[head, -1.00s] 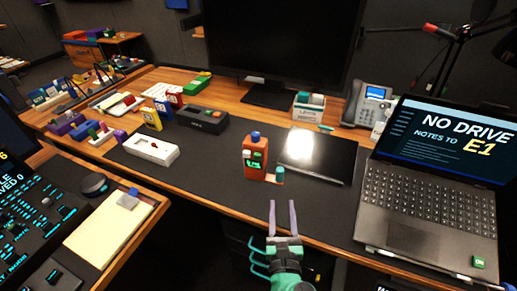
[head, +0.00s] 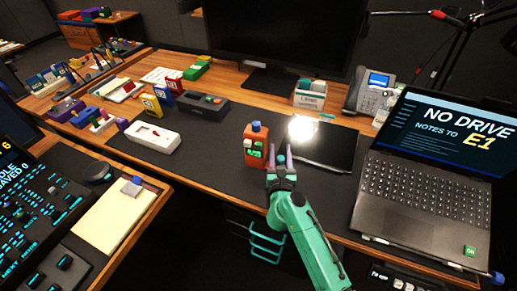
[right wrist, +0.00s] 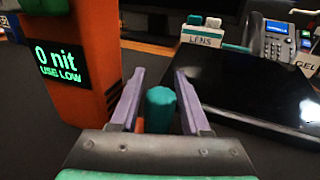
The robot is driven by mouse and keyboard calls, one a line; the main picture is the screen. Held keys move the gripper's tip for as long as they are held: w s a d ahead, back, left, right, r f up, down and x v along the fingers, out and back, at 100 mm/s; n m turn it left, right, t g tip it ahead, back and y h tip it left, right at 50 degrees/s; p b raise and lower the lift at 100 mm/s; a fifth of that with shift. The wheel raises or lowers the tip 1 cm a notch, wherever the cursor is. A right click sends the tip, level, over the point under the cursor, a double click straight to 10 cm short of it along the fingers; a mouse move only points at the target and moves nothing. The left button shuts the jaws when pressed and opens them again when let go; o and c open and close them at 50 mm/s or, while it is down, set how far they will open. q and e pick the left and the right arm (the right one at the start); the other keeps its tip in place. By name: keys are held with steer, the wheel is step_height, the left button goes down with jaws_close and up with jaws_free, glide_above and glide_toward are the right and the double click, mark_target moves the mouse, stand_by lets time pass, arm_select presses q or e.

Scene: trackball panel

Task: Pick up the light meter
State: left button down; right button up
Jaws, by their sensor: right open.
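The light meter (head: 255,147) is an upright orange box with a blue knob on top and a green-lit display, standing on the dark desk mat. In the right wrist view its orange body (right wrist: 92,45) fills the left side, and its display reads "0 nit USE LOW". A short teal post (right wrist: 160,108) stands beside the body, with orange at its foot; I cannot tell how it joins the meter. My right gripper (head: 280,154) is open, with its two purple fingers on either side of the teal post, apparently not gripping it. My left gripper is out of view.
A flat black panel (head: 328,148) lies just right of the meter, with a laptop (head: 408,205) farther right. A lens box (head: 309,93) and a phone (head: 371,92) stand behind. A white device (head: 152,134) lies left, with clear mat between it and the meter.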

steer(key=shift+s, duration=0.1)
jaws_close()
steer(key=shift+r, duration=0.1)
step_height(320, 180, up, 20)
steer(key=p, duration=0.8)
step_height(320, 180, down, 20)
steer(key=b, duration=1.3)
steer(key=shift+r+b, duration=0.25)
steer(key=shift+b, duration=0.05)
steer(key=shift+f, duration=0.35)
